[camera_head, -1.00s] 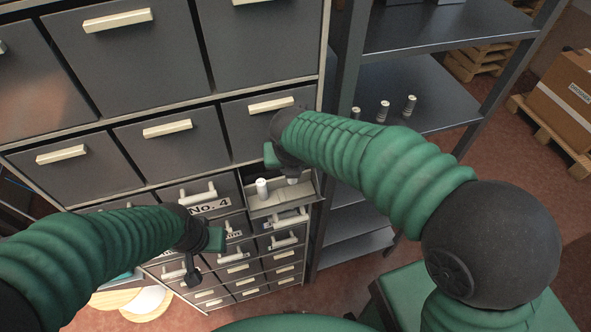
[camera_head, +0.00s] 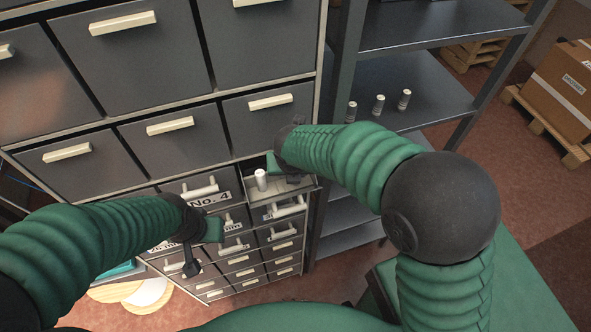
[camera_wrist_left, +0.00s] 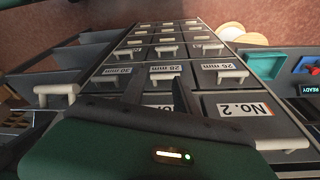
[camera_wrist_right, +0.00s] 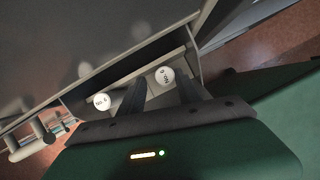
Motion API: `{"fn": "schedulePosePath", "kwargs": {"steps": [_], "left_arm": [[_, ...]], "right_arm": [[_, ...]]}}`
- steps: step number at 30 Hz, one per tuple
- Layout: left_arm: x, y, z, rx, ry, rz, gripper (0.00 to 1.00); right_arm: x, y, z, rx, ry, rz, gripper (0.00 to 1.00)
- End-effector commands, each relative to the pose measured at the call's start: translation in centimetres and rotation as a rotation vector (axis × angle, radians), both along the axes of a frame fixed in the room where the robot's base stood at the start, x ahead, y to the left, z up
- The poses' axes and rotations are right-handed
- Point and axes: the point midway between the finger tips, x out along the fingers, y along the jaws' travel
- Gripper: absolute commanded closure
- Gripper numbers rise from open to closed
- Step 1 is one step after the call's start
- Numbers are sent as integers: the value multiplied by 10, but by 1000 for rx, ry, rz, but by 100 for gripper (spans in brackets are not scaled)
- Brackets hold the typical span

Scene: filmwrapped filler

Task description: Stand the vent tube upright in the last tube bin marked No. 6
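A pale tube (camera_head: 261,180) stands upright in the open bin (camera_head: 296,196) at the right side of the cabinet. In the right wrist view, two round white tube tops show in this bin, one at left (camera_wrist_right: 102,101) and one marked No. 6 (camera_wrist_right: 164,75). My right gripper (camera_head: 293,178) is over the bin's right part. Its two fingers are apart, one on each side of the No. 6 tube top, with small gaps seeming to show.
A bin labelled No. 4 (camera_head: 210,200) is left of the open bin. Several smaller handled bins (camera_head: 238,268) lie below. A metal shelf (camera_head: 420,85) at right carries three short tubes (camera_head: 379,104). A cardboard box (camera_head: 562,85) sits on a pallet.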

Motion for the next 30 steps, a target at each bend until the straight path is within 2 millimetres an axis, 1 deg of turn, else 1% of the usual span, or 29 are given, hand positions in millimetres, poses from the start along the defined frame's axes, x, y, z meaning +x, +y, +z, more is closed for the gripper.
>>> {"fn": "schedulePosePath", "kwargs": {"steps": [5, 7, 11, 15, 18, 21, 24, 27, 29, 30], "left_arm": [[0, 0, 0, 0, 0, 0, 64], [0, 0, -4, 0, 0, 0, 64], [0, 0, -14, 0, 0, -1, 64], [0, 0, -22, 0, 0, -1, 64], [0, 0, -26, 0, 0, -1, 64], [0, 0, -28, 0, 0, -1, 64], [0, 0, -28, 0, 0, -1, 64], [0, 0, -27, 0, 0, 0, 64], [0, 0, -27, 0, 0, 0, 64], [0, 0, -27, 0, 0, 0, 64]], "right_arm": [[0, -3, 6, 6, -4, 1, 56], [-3, -5, 14, 9, -7, -1, 56], [-16, -5, 43, 10, -10, -1, 56], [-31, -2, 77, 7, -9, -3, 56], [-39, -1, 97, 5, -8, 0, 56], [-44, 0, 108, 3, -4, -1, 56], [-46, 0, 113, 2, -2, 0, 56], [-46, -3, 113, 5, 1, -10, 56], [-47, -9, 109, 27, 8, -67, 56], [-48, -16, 103, 56, 15, -146, 56]]}}
